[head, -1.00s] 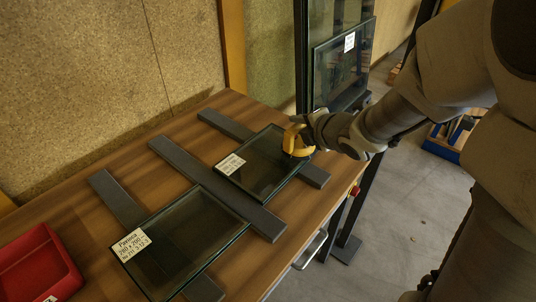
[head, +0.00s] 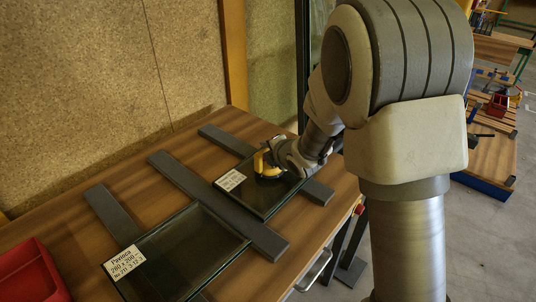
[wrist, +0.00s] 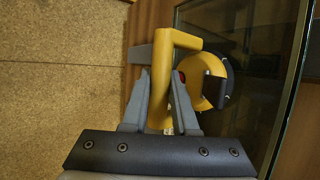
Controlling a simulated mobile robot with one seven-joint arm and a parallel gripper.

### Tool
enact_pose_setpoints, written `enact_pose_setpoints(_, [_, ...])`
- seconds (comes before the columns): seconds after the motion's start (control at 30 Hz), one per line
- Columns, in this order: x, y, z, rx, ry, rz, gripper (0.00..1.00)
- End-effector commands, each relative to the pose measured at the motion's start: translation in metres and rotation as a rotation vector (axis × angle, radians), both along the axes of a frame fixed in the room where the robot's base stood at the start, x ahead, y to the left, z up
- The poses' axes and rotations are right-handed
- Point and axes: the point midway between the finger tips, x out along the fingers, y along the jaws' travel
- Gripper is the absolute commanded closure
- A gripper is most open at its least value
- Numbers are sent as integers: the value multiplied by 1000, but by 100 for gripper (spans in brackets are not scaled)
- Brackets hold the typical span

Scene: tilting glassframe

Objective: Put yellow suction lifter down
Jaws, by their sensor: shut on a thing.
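The yellow suction lifter (head: 264,167) has a yellow handle and a dark round cup. My gripper (wrist: 162,98) is shut on its handle; the handle runs between the two grey fingers in the wrist view. The lifter (wrist: 209,84) is over the smaller glass pane (head: 262,198), which lies flat on dark bars on the wooden table and has a white label. The cup looks to be at or just above the glass; I cannot tell whether it touches. The gripper's fingertips are mostly hidden in the head view.
A larger labelled glass pane (head: 185,245) lies nearer on the same dark bars (head: 165,165). A red bin (head: 32,272) stands at the table's left. A cork-like wall (head: 80,90) is behind the table. Bare wood (head: 62,228) shows at the table's left side.

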Motion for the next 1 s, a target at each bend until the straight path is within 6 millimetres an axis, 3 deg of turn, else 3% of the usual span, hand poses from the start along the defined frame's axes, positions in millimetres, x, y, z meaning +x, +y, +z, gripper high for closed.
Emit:
enact_pose_setpoints(0.1, [0,0,-13,0,-3,0,100])
enact_pose_setpoints(0.47, [0,0,-15,2,-5,1,100])
enact_pose_setpoints(0.5, [0,0,-15,0,-1,1,68])
enact_pose_setpoints(0.63, [0,0,-15,0,-1,1,44])
enact_pose_setpoints(1.0, [0,0,-12,1,-1,0,43])
